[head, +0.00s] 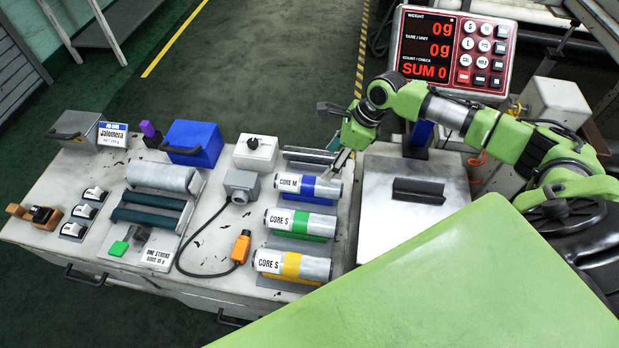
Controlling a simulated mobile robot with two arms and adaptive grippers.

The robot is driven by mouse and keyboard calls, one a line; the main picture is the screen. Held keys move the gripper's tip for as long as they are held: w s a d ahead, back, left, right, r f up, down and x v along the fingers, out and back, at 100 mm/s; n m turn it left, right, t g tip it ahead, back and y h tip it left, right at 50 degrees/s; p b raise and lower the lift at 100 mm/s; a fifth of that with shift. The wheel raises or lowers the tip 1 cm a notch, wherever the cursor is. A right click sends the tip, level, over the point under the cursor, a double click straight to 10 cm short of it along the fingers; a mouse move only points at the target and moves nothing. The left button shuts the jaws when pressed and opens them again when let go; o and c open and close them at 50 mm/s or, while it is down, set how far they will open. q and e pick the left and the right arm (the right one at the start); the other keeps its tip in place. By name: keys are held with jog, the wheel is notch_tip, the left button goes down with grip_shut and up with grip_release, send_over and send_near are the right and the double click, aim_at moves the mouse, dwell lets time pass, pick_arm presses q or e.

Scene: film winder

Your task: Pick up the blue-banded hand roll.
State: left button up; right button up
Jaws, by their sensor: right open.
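The blue-banded hand roll (325,188) is a silver cylinder labelled CORE M, with a blue band right of its middle. It lies crosswise on a stand on the bench, the farthest of three labelled rolls. My right gripper (332,142) is open and empty at the roll's far right end. One finger points left and the other points down close to that end; I cannot tell whether it touches. My left gripper is out of view.
A green-banded roll (301,222) and a yellow-banded roll (291,264) lie nearer. A metal plate with a dark handle (418,190) is to the right, below a red scale display (430,50). A corded orange switch (241,247) and a roller unit (160,178) stand left.

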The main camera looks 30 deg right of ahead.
aim_at(313, 180)
jog(key=x, duration=0.6)
jog(key=shift+s+a, duration=0.2)
jog(key=shift+w+a+f, duration=0.15)
jog(key=shift+a+f, duration=0.05)
jog(key=shift+f, duration=0.35)
jog(key=x, duration=0.4)
jog(key=shift+a, duration=0.25)
jog(key=shift+w+f, duration=0.1)
jog(key=shift+f, duration=0.15)
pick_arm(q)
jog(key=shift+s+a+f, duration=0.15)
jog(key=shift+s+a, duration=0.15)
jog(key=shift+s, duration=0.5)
pick_arm(e)
jog(key=shift+c, duration=1.4)
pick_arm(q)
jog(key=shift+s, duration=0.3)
pick_arm(e)
jog(key=c, duration=1.1)
